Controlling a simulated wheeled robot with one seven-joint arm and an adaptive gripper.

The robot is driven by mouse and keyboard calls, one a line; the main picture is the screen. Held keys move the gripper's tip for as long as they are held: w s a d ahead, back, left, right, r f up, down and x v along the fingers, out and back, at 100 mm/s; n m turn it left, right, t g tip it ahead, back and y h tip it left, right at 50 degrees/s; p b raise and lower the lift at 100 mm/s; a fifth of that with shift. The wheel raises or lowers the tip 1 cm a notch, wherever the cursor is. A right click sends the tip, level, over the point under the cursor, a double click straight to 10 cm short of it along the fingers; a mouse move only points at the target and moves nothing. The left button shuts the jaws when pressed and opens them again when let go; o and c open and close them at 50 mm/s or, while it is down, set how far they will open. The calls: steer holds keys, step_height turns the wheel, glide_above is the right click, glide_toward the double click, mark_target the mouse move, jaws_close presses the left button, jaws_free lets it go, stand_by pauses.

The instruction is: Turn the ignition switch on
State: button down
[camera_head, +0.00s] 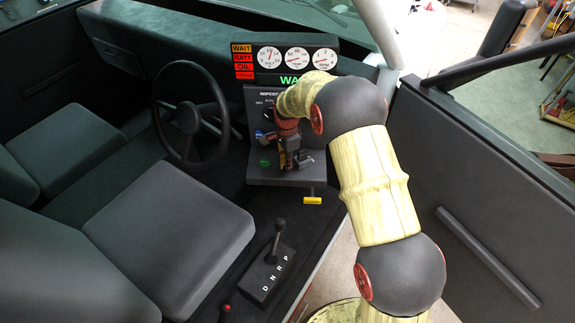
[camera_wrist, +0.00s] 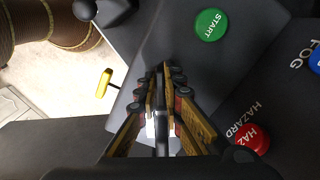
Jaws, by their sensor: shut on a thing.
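My gripper (camera_head: 290,158) is at the dash panel (camera_head: 262,180), below the wiper dial, with its fingers pointing at the panel face. In the wrist view the fingers (camera_wrist: 164,78) are closed together around a thin dark part (camera_wrist: 161,115) between them, which looks like the ignition switch. The fingers hide most of it, and its turned angle cannot be told. The green START button (camera_wrist: 210,24) is beside the fingers; it also shows in the head view (camera_head: 265,162). The red HAZARD button (camera_wrist: 253,138) is on the other side.
A yellow T-handle (camera_head: 312,200) sticks out below the panel. The gear selector (camera_head: 277,240) stands in front. The steering wheel (camera_head: 190,118) is to the left. The gauge cluster (camera_head: 292,58) above has lit warning labels and green text partly hidden by my arm. The door (camera_head: 490,190) is at right.

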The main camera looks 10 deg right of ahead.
steer(key=shift+w+r, duration=0.1)
stand_by(0.4)
steer(key=c, duration=1.9)
jaws_free()
step_height(320, 180, up, 12)
steer(key=shift+f, duration=0.1)
